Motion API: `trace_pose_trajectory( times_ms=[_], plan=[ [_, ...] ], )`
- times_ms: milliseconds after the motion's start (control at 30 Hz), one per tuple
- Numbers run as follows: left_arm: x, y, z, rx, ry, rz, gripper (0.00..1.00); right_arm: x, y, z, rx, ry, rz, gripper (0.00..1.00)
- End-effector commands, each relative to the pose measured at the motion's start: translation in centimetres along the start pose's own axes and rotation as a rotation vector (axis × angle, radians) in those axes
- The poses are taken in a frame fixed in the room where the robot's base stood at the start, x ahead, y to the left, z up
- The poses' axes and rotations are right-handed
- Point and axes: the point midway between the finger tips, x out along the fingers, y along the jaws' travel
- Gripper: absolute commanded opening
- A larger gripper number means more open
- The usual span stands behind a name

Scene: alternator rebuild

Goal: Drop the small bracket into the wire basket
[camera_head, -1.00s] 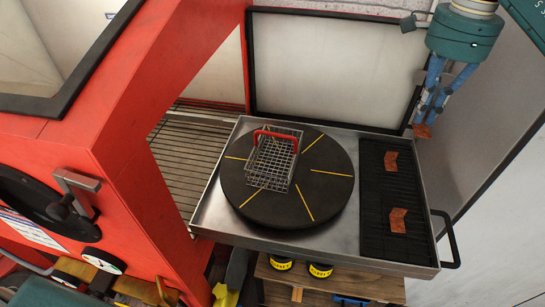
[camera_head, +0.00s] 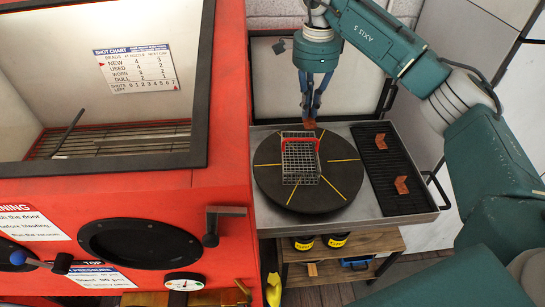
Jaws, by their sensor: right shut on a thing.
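The wire basket (camera_head: 300,165), a small grey mesh box with a red handle, stands on the round black turntable (camera_head: 265,188). My right gripper (camera_head: 312,112) points down and is shut on a small rust-coloured bracket (camera_head: 310,125). In the picture the bracket shows just beyond the basket's far end, near the red handle. Its exact height above the turntable is hard to tell. The gripper's fingers partly cover the bracket. My left gripper is not in view.
Two more rust-coloured brackets (camera_head: 380,141) (camera_head: 401,185) lie on the black ribbed mat (camera_head: 377,165) at the right of the metal tray (camera_head: 357,207). A red cabinet (camera_head: 215,190) stands close at the left. A light panel stands behind the tray.

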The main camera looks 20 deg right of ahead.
Motion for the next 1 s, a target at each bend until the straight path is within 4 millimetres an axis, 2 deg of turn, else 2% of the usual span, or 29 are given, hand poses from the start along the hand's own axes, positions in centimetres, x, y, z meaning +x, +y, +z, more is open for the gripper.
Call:
trace_pose_trajectory(
  times_ms=[100, 233, 533, 700, 867, 900, 1000],
  plan=[
    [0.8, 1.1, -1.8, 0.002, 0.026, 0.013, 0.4, 0.9, 0.0, 0.0, 0.001, 0.0, 0.0, 0.0],
    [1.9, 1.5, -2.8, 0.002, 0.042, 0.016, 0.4, 2.2, 0.0, 0.0, 0.0, 0.0, 0.0, 0.0],
    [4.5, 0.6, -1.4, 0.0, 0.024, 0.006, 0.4, 5.6, 0.0, 0.0, -0.001, 0.0, 0.0, 0.0],
    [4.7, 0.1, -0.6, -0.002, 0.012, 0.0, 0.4, 6.0, 0.0, 0.0, -0.001, 0.0, -0.001, 0.0],
    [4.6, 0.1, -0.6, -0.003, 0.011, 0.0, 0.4, 5.9, 0.0, 0.0, -0.001, 0.0, -0.001, 0.0],
    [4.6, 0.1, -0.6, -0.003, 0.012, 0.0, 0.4, 5.9, 0.0, 0.0, -0.001, 0.0, -0.001, 0.1],
    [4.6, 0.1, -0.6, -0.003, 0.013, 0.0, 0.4, 5.9, 0.0, 0.0, -0.001, 0.0, -0.001, 0.3]
  ],
)
